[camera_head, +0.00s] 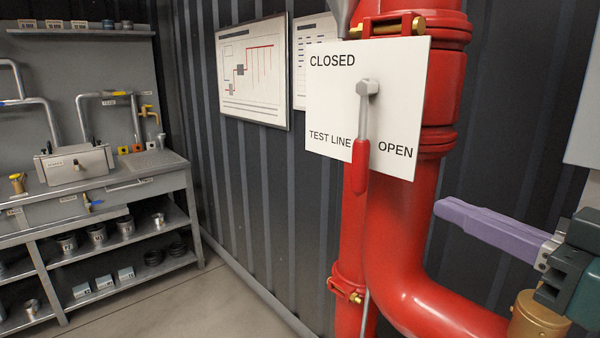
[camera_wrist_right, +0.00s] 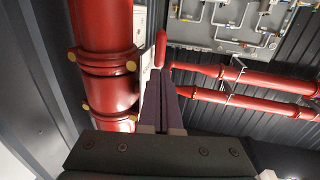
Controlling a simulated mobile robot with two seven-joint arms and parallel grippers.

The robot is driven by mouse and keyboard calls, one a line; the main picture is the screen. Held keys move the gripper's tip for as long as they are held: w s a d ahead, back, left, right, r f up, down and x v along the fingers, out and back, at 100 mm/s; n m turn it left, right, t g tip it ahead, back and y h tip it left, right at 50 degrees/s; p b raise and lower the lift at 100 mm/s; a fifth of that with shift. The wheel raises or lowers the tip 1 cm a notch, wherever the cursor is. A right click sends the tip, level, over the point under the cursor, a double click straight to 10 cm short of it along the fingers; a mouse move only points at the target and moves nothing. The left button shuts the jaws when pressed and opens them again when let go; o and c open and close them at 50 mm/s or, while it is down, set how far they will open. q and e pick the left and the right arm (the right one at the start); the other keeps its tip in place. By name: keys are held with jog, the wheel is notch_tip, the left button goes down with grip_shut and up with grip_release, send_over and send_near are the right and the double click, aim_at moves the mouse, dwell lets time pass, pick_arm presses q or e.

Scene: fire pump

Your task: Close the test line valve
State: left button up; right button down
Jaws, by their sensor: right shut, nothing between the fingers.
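The test line valve has a grey lever with a red handle (camera_head: 361,165) in front of a white sign (camera_head: 332,92). The sign reads CLOSED at upper left, TEST LINE at lower left and OPEN at lower right. The lever hangs almost straight down from its pivot, its handle beside the word OPEN. My right gripper (camera_head: 442,208), with purple fingers, is shut and empty, to the right of the handle and apart from it in the head view. In the right wrist view the red handle (camera_wrist_right: 160,48) shows just beyond the fingertips (camera_wrist_right: 161,72). My left gripper is out of view.
Thick red pipes (camera_head: 405,240) stand behind the sign and bend right below my right gripper. A brass fitting (camera_head: 537,318) sits at lower right. A workbench (camera_head: 110,180) with shelves stands at left. The floor (camera_head: 215,295) between bench and pipes is clear.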

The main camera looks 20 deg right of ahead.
aim_at(366, 172)
jog(key=w, duration=0.3)
jog(key=w+a, duration=0.1)
jog(key=w, duration=0.3)
jog(key=w+a+p, duration=0.1)
jog(key=w, duration=0.3)
jog(key=shift+a, duration=0.1)
